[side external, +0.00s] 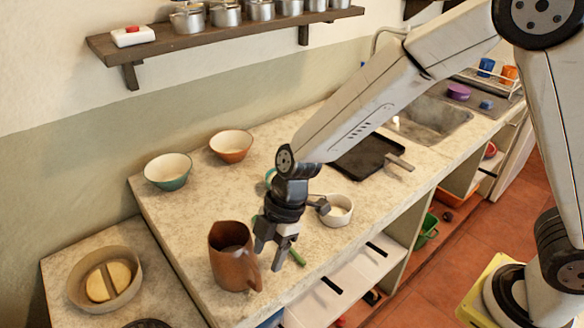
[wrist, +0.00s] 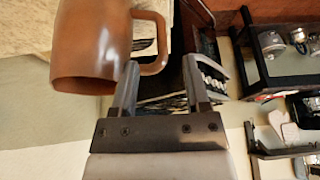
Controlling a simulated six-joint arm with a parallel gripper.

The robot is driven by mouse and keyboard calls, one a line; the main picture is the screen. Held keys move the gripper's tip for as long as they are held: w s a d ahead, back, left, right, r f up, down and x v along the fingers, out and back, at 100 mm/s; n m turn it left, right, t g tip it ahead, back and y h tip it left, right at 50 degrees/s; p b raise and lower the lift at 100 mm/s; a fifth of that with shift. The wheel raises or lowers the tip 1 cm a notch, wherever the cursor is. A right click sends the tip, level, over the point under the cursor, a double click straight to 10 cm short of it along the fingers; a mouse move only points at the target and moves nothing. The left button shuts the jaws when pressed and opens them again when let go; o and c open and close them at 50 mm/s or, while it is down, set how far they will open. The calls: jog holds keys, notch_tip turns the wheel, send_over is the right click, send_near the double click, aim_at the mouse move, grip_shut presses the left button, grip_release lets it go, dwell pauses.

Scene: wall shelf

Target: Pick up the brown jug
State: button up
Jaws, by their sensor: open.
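The brown jug (side external: 229,262) stands upright on the near left end of the counter, its handle on the side toward my gripper. My gripper (side external: 279,258) points down just right of the jug, open and empty. In the wrist view the jug (wrist: 88,42) fills the upper left, and its looped handle (wrist: 163,42) reaches toward the space between the fingertips. My gripper (wrist: 160,66) shows there with its fingers apart. The left finger overlaps the handle's near end in the picture; I cannot tell whether they touch.
A green bowl (side external: 168,171) and an orange-brown bowl (side external: 231,146) stand behind the jug. A white bowl (side external: 337,211) and a green item (side external: 296,257) lie close to my gripper. A round tan dish (side external: 106,280) sits on the lower surface at left. A wall shelf (side external: 205,40) holds pots.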

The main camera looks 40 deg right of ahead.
aim_at(239, 263)
jog(key=shift+a+f, duration=0.3)
jog(key=shift+f, duration=0.35)
jog(key=shift+x, duration=2.6)
jog(key=shift+d, duration=0.1)
grip_shut()
